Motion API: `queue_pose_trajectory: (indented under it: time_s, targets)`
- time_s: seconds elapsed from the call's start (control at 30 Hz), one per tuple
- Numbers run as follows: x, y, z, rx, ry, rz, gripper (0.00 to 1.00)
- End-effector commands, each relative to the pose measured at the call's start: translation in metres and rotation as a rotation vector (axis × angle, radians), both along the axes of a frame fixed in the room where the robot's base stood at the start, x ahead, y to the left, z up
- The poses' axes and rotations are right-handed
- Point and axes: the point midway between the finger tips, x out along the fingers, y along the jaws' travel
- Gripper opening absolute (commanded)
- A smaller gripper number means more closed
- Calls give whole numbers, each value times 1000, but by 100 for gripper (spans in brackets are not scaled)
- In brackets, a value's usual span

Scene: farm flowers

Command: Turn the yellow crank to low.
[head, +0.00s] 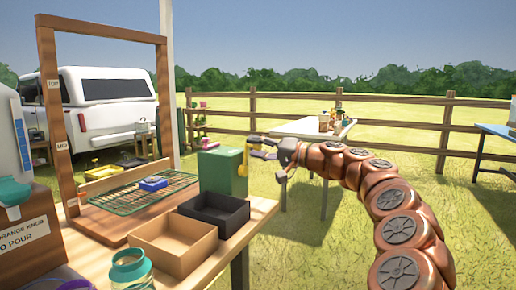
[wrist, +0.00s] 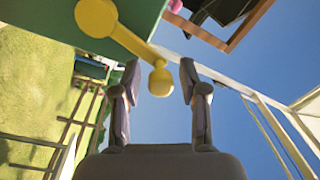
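The yellow crank (head: 244,160) is on the right side of a green box (head: 222,172) on the wooden table. In the wrist view the crank's round hub (wrist: 96,17) is at the upper left, and its arm slants down to a ball-shaped knob (wrist: 160,82). My gripper (head: 259,148) reaches in from the right, beside the box. In the wrist view my gripper (wrist: 160,78) is open, with one finger on each side of the knob. Small gaps show between the knob and both fingers. No low marking can be read.
A black tray (head: 233,225) and a cardboard-brown tray (head: 172,262) stand in front of the green box. A wire rack (head: 120,201) holding a blue item sits under a wooden frame (head: 48,100). A white-topped table (head: 292,128) stands behind my gripper. Grass lies right of the table.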

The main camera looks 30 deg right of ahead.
Motion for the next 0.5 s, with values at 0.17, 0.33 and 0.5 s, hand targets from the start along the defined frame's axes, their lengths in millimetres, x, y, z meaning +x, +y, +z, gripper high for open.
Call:
queue_pose_trajectory:
  time_s: [0.17,0.33,0.5]
  targets:
    - [0,0,0,0,0,-1,49]
    - [-1,-1,0,1,-1,-2,49]
    - [-12,-10,0,2,-2,-3,49]
